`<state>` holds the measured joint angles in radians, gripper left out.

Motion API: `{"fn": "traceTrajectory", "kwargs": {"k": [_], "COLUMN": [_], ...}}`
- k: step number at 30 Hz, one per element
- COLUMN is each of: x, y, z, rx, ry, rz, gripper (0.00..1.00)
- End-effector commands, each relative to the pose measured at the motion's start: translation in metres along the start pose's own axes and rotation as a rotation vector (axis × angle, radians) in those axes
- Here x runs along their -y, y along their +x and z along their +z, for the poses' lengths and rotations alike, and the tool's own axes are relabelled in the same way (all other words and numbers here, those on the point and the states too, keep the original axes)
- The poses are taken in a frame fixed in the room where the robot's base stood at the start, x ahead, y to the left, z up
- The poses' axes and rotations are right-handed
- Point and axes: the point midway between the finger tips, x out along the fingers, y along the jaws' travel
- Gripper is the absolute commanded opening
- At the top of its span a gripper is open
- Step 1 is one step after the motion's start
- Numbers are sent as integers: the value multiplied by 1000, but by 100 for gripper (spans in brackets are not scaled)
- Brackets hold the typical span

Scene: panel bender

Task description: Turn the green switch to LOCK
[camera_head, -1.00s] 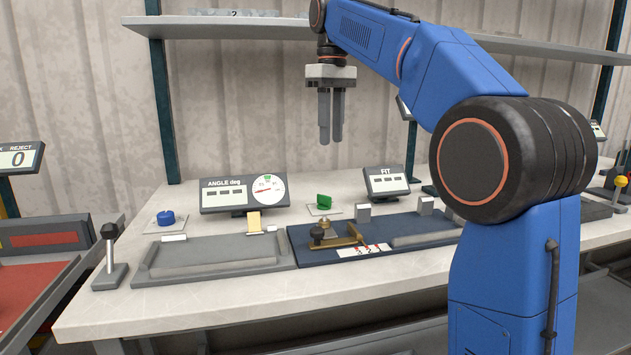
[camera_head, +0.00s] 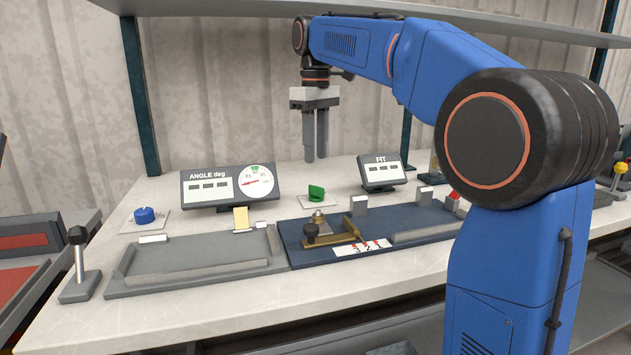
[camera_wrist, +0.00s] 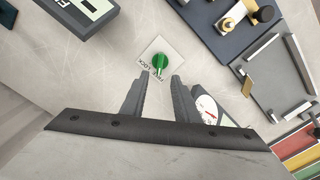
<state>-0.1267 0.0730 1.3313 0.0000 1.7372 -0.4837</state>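The green switch (camera_head: 316,193) stands on a small pale plate on the bench, between the angle display and the fit display.
The angle display (camera_head: 230,187) with its dial and the fit display (camera_head: 383,173) stand on either side. A blue knob (camera_head: 145,215) is at left. A dark blue fixture (camera_head: 300,248) with a brass clamp lies in front. A shelf (camera_head: 450,20) runs overhead.

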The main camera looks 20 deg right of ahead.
Motion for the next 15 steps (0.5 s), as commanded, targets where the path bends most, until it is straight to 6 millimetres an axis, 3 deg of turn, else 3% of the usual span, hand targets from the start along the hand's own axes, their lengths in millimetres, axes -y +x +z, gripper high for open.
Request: {"fn": "traceTrajectory", "kwargs": {"k": [9,15], "x": [0,0], "y": [55,77], "z": [0,0], "rx": [2,1], "ry": [0,0], "rz": [-1,0], "gripper": [28,28]}}
